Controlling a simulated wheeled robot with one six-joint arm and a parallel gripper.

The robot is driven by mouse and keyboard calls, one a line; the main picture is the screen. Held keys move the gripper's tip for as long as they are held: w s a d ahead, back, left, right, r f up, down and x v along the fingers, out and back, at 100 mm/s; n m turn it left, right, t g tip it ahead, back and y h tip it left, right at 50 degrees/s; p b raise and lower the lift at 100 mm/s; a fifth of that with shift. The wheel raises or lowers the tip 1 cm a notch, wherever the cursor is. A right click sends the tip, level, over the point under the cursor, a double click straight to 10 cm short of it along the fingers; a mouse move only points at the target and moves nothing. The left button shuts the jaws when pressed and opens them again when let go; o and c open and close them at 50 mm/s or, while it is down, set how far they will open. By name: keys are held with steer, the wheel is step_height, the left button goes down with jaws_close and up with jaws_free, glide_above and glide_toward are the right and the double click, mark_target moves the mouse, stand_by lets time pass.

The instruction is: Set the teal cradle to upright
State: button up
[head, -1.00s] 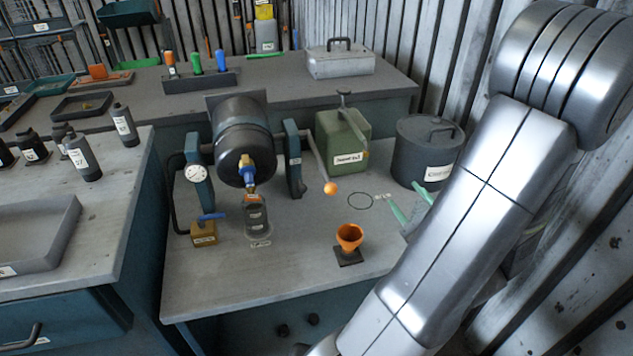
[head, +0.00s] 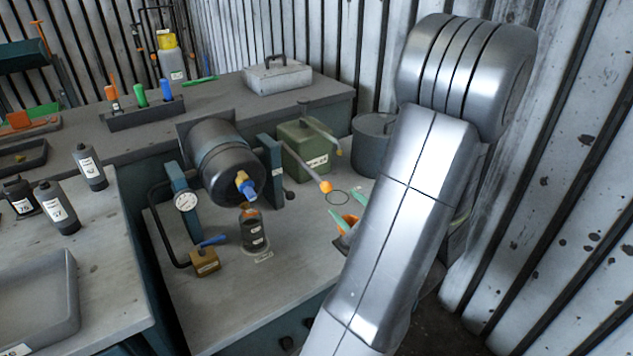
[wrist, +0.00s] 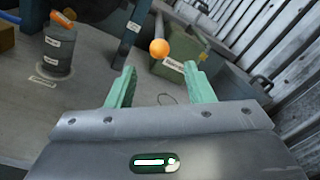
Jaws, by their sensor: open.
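The teal cradle (head: 272,170) has two posts on the bench holding a dark drum (head: 225,165). The drum is tilted, with its blue and yellow nozzle (head: 245,184) pointing down above a dark bottle (head: 253,232). A lever with an orange ball (head: 326,187) sticks out from the cradle's right side. In the wrist view, the orange ball (wrist: 159,48) lies ahead of my gripper (wrist: 160,86), between and beyond the fingertips. The mint-green fingers are open, empty and apart from the ball. In the head view, my gripper (head: 340,209) is partly hidden by my arm.
A green can (head: 305,150) and a grey lidded pot (head: 372,145) stand behind the lever. A brass block with a blue handle (head: 206,262) and a gauge (head: 186,201) are at the left. An orange funnel (head: 347,222) is mostly hidden by my arm.

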mark_target(319, 177)
steer(key=x, duration=1.2)
steer(key=shift+a+p, duration=0.1)
steer(key=shift+p, duration=0.2)
steer(key=shift+r, duration=0.1)
jaws_close()
